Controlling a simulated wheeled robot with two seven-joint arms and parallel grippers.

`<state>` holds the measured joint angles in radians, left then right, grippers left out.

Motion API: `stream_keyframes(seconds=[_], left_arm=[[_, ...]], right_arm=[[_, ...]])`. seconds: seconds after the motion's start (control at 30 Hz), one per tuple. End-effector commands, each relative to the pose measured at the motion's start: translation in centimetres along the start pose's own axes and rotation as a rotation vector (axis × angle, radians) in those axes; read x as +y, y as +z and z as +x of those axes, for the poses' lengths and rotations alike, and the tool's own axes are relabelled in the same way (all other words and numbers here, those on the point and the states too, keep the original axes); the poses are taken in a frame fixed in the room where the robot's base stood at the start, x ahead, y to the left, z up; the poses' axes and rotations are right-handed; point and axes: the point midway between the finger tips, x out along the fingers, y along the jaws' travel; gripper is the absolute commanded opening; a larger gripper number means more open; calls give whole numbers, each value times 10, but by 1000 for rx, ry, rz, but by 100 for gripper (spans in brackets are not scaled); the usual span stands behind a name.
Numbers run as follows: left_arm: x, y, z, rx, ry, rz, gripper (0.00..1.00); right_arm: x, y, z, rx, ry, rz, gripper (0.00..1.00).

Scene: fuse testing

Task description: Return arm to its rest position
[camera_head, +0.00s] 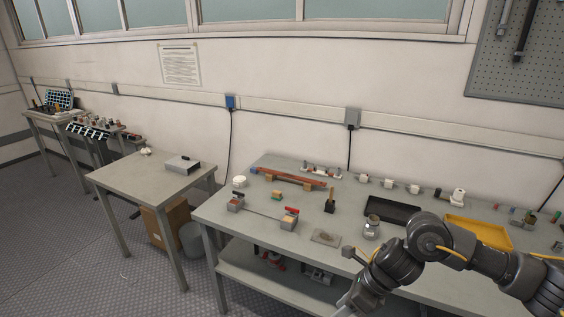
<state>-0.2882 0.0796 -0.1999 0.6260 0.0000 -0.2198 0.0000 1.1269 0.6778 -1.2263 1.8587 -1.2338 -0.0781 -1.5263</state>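My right arm (432,238) comes in from the right edge, bends over the front of the workbench (334,268) and points down and left to the bottom edge. Its fingers do not show; the end of the arm is cut off by the frame. My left arm and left gripper are not in view. No held object is visible.
The bench carries a black tray (391,214), a yellow tray (479,233), a metal jar (371,227), a red bar on wooden blocks (288,177) and two clamps with red levers (290,217). A second table (137,181) with a grey box (183,164) stands left, past a floor gap.

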Motion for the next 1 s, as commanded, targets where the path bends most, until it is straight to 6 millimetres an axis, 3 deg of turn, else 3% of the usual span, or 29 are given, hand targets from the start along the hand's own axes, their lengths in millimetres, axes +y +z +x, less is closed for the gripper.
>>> stream_keyframes(seconds=[0.23,0.37,0.5,0.63,0.77,0.9,0.93,1.0], left_arm=[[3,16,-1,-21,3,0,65],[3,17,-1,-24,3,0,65],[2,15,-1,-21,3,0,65],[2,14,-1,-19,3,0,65],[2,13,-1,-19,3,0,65],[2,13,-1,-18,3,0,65],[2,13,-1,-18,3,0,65],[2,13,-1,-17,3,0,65]], right_arm=[[-20,43,78,-257,149,633,38],[-55,33,141,-415,261,1224,38],[-90,-35,214,-538,325,1866,38],[-96,-119,267,-608,312,2313,38],[-79,-207,311,-664,255,2679,38],[-42,-302,348,-723,142,3014,38],[-31,-322,354,722,-111,-3028,38],[-4,-367,366,689,-29,-2890,38]])
